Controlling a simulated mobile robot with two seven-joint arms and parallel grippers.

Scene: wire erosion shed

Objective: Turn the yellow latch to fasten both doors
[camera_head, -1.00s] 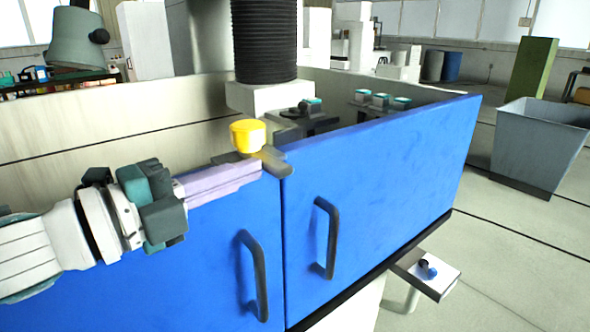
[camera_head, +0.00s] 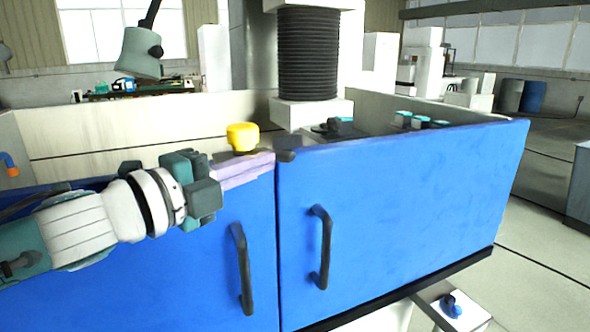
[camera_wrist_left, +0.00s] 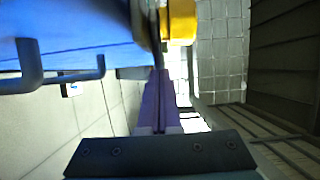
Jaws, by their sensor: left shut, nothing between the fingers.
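The yellow latch knob (camera_head: 243,137) stands at the top edge of the left blue door (camera_head: 190,275). Its dark bar (camera_head: 286,155) shows beyond my fingertips, with its end over the seam at the top corner of the right blue door (camera_head: 400,195). Both doors stand edge to edge. My left gripper (camera_head: 268,160) is shut and empty, its lilac fingers along the left door's top edge, just below the knob and against or very near the bar. In the left wrist view the fingers (camera_wrist_left: 158,85) point at the bar beside the yellow knob (camera_wrist_left: 181,20). My right gripper is out of view.
Dark handles stick out from the left door (camera_head: 241,268) and right door (camera_head: 321,248). Behind the doors are a black bellows column (camera_head: 308,55) and small teal-topped parts (camera_head: 420,122). A small white shelf (camera_head: 470,318) juts out low at right.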

